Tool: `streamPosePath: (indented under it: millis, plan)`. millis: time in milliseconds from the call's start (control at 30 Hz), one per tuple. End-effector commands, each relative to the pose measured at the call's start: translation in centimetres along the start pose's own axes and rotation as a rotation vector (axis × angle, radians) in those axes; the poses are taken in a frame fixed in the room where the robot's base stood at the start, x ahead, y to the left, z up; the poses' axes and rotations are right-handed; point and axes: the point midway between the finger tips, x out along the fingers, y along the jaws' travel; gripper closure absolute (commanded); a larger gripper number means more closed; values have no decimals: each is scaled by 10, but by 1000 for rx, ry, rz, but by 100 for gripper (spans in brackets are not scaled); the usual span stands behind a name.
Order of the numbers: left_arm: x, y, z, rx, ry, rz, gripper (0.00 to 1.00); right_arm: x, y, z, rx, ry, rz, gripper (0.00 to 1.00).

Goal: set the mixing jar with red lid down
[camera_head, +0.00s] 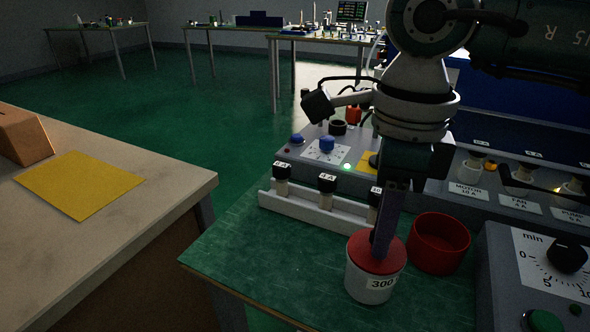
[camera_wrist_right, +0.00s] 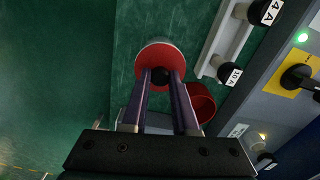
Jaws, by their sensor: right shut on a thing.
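The mixing jar (camera_head: 370,284), white with a red lid and a label reading 300, stands upright over the green bench top near its front edge. I cannot tell whether its base touches the bench. My right gripper (camera_head: 382,246) comes down from above and is shut on the dark knob of the lid. In the right wrist view the red lid (camera_wrist_right: 158,53) lies between and beyond the fingertips (camera_wrist_right: 162,78), with the dark knob between them. The fingers hide part of the lid. My left gripper is not in view.
An open red round holder (camera_head: 438,246) stands close to the jar's right, also in the right wrist view (camera_wrist_right: 203,101). Behind is a white rack (camera_head: 300,203) with labelled black-capped pieces. A grey control box (camera_head: 500,262) is at right. The green bench (camera_head: 255,248) is clear to the left.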

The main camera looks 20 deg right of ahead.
Motion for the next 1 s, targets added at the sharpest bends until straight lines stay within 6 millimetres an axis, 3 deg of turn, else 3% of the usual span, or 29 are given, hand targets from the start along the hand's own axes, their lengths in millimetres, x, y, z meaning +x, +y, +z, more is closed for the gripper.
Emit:
streamPosePath:
  millis: [33,67,300,667,1000]
  plan:
    - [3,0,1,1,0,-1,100,3,0,0,0,-1,-1,100]
    - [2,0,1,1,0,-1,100,2,0,0,0,0,0,71]
    - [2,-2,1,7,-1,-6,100,2,0,0,0,0,0,44]
    - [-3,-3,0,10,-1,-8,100,-7,0,0,0,-1,-1,43]
    - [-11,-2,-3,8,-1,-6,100,-78,-1,1,0,-3,-4,43]
